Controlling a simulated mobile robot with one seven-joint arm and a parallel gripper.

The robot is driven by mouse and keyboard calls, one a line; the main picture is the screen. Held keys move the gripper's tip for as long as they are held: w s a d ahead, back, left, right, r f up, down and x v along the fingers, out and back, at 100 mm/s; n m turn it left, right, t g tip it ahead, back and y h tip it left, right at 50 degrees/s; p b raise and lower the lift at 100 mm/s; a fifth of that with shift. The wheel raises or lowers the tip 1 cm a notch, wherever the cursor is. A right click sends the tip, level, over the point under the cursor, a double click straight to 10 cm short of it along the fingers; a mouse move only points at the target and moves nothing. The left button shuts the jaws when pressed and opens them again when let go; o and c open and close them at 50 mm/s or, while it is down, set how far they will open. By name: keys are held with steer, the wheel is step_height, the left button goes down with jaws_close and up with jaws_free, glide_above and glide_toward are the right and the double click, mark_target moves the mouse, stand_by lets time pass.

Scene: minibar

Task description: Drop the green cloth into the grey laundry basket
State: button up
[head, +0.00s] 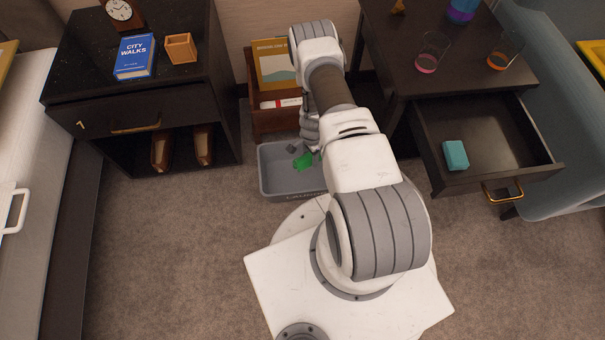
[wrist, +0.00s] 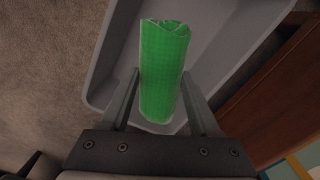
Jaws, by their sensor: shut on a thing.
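The green cloth (head: 303,161) is a rolled bundle; in the wrist view the green cloth (wrist: 164,70) stands out between the two fingers of my gripper (wrist: 158,100). My gripper is shut on it. In the head view, my gripper (head: 306,152) is over the grey laundry basket (head: 268,184), partly hidden by my arm. The basket is a shallow grey tub on the carpet, and its wall also shows in the wrist view (wrist: 108,62) behind the cloth. The cloth appears within the basket's outline. How high it is above the floor of the basket I cannot tell.
A brown wooden rack (head: 270,119) with magazines stands just behind the basket. A dark cabinet (head: 150,95) with shoes below is on the left. On the right an open drawer (head: 490,140) holds a teal box (head: 455,155). Carpet in front left is clear.

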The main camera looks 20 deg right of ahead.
steer(key=o, duration=1.4)
step_height(320, 180, up, 18)
steer(key=p, duration=0.6)
steer(key=shift+f+p, duration=0.25)
steer(key=shift+p, duration=0.1)
